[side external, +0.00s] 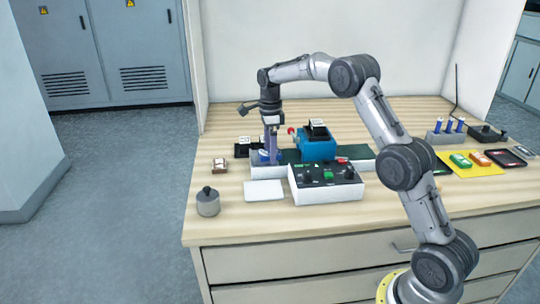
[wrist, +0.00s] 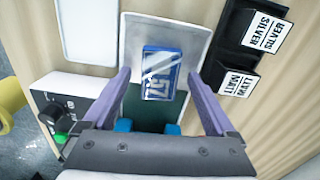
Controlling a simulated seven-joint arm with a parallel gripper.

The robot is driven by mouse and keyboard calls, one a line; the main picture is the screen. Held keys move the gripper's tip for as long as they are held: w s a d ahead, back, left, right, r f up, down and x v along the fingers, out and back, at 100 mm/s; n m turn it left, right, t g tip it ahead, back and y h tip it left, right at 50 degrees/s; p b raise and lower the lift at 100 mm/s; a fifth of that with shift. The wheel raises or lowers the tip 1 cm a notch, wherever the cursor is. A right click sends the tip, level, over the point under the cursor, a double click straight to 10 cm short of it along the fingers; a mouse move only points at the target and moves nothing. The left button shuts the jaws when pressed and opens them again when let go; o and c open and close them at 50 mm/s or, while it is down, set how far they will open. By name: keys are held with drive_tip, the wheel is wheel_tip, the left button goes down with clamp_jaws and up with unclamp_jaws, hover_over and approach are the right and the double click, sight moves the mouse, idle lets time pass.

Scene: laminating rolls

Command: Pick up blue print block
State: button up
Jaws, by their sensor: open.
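The blue print block (wrist: 160,66) lies on a grey metal plate (wrist: 136,32) in the wrist view. Its top carries white markings that look like digits. My gripper (wrist: 159,76) is open, with one purple finger on each side of the block and a visible gap to each in the picture. I cannot tell how high the fingertips are above the plate. In the side view my gripper (side external: 270,155) points down at the left end of the machine bed, where the fingers largely hide the block.
A blue roller machine (side external: 316,147) stands right of my gripper, with a white control box (side external: 327,184) in front. A white pad (side external: 264,191) lies nearby. Black holders labelled SILVER (wrist: 265,30) and MATT (wrist: 238,80) sit beside the plate. A grey knobbed weight (side external: 208,203) stands at front left.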

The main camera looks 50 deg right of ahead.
drive_tip(key=c, duration=1.4)
drive_tip(key=shift+c, duration=0.2)
drive_tip(key=shift+r, duration=0.2)
